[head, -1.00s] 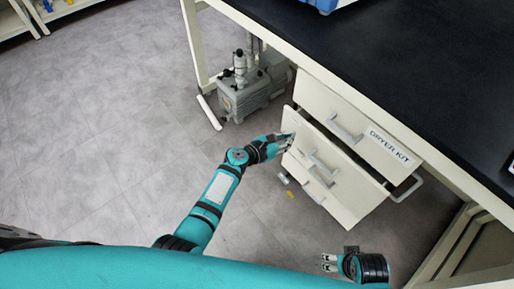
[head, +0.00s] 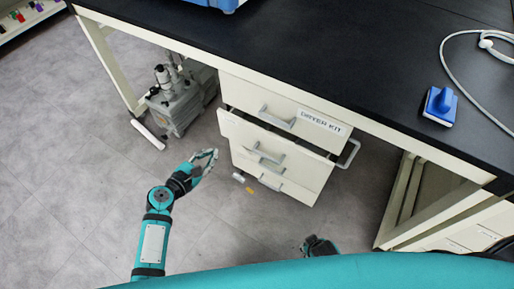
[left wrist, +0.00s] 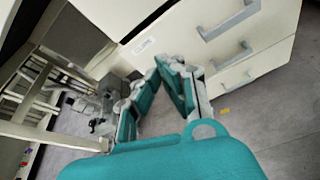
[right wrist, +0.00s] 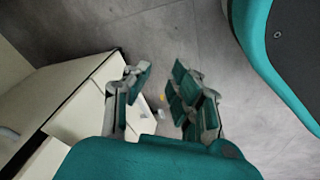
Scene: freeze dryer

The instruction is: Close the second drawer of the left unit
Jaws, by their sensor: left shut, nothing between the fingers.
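The white drawer unit under the bench has a top drawer (head: 290,108) with a DRYER KIT label. Below it the second drawer (head: 240,131) stands pulled out, with a dark gap along its top edge. Its grey handle (head: 268,153) is on the front. My left gripper (head: 212,160) is shut and empty, in front and to the left of the drawer, apart from it. The left wrist view shows its fingertips (left wrist: 170,65) close together below the drawer fronts (left wrist: 230,45). My right gripper (right wrist: 160,80) is open and empty, low at the bottom edge in the head view.
A grey pump (head: 178,102) stands on the floor left of the unit. The black bench top (head: 330,50) overhangs the drawers and carries a blue device (head: 440,103) and a white cable (head: 445,65).

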